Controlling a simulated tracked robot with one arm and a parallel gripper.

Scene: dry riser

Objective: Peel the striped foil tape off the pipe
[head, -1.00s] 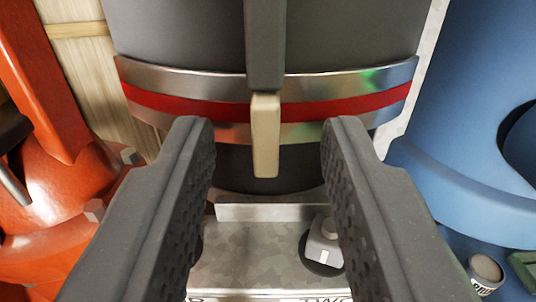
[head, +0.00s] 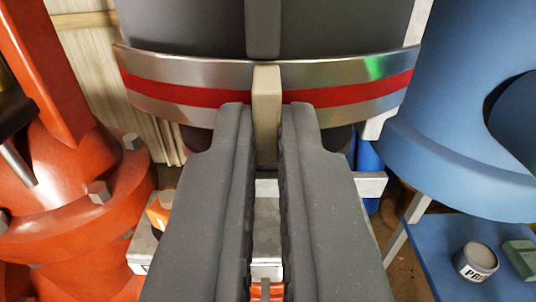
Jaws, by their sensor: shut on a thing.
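The dark grey pipe (head: 180,25) stands upright at the top centre. The foil tape (head: 170,95), silver with a red stripe, curves around its front as a band. A beige tab (head: 267,85) hangs over the middle of the band, below a dark grey vertical strip (head: 263,30). My gripper (head: 267,115) is shut on the beige tab, one finger on each side. The tab's lower end is partly hidden between the fingers. The fingers also hide the lower middle of the band. The band still looks closed against the pipe across the front.
A red-orange flanged fitting (head: 65,170) with bolts stands close at left. A large blue body (head: 455,120) stands close at right. Below it, a blue surface (head: 435,260) carries a small labelled tin (head: 476,261) and a green block (head: 522,258). Wooden boards (head: 105,80) lie behind.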

